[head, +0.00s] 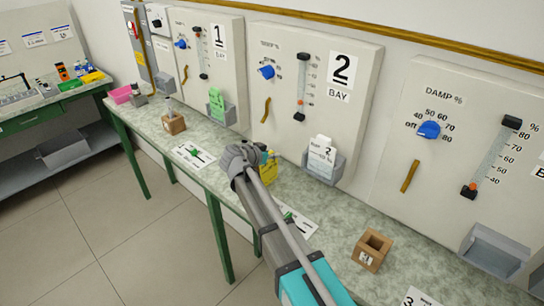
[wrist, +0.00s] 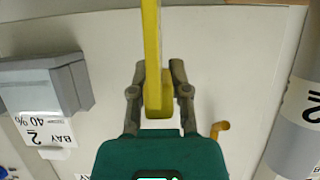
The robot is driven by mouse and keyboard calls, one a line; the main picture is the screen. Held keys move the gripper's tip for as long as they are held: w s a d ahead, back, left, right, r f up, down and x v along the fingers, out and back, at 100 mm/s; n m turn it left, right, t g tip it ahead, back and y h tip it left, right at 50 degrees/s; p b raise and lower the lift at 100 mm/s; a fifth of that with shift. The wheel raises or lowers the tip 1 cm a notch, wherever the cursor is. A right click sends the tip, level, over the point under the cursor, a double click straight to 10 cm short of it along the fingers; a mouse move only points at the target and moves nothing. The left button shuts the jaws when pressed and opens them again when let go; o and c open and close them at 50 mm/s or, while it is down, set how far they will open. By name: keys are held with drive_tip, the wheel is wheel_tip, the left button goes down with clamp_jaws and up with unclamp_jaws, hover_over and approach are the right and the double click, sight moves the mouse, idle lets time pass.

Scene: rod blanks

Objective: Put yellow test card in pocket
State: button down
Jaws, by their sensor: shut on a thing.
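The yellow test card (head: 269,170) is in my gripper (head: 258,157), above the bench in front of the bay 2 panel. In the wrist view the yellow card (wrist: 152,50) appears nearly edge-on between the two fingers (wrist: 154,92), which are shut on it. The grey bay 2 pocket (head: 318,173) is on the wall to the right of the gripper, with a white card (head: 322,150) standing in it. In the wrist view a grey pocket (wrist: 70,82) with a white card (wrist: 42,130) is at the left, apart from the yellow card.
The bay 1 pocket (head: 229,117) holds a green card (head: 216,103). Another grey pocket (head: 494,248) at the right looks empty. A wooden block (head: 372,250) with a hole and printed sheets (head: 193,155) lie on the bench. Wall levers (head: 266,110) and sliders project nearby.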

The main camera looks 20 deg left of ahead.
drive_tip(key=shift+f, duration=0.15)
drive_tip(key=c, duration=0.6)
unclamp_jaws()
drive_tip(key=shift+a, duration=0.1)
drive_tip(key=shift+s+r, duration=0.1)
drive_tip(key=shift+r, duration=0.15)
drive_tip(key=shift+s+a+r+p, duration=0.1)
drive_tip(key=shift+s+r+p, duration=0.1)
drive_tip(key=shift+s+p, duration=0.15)
drive_tip(key=shift+p+v, duration=2.25)
drive_tip(key=shift+v, duration=3.25)
drive_tip(key=shift+f, duration=0.1)
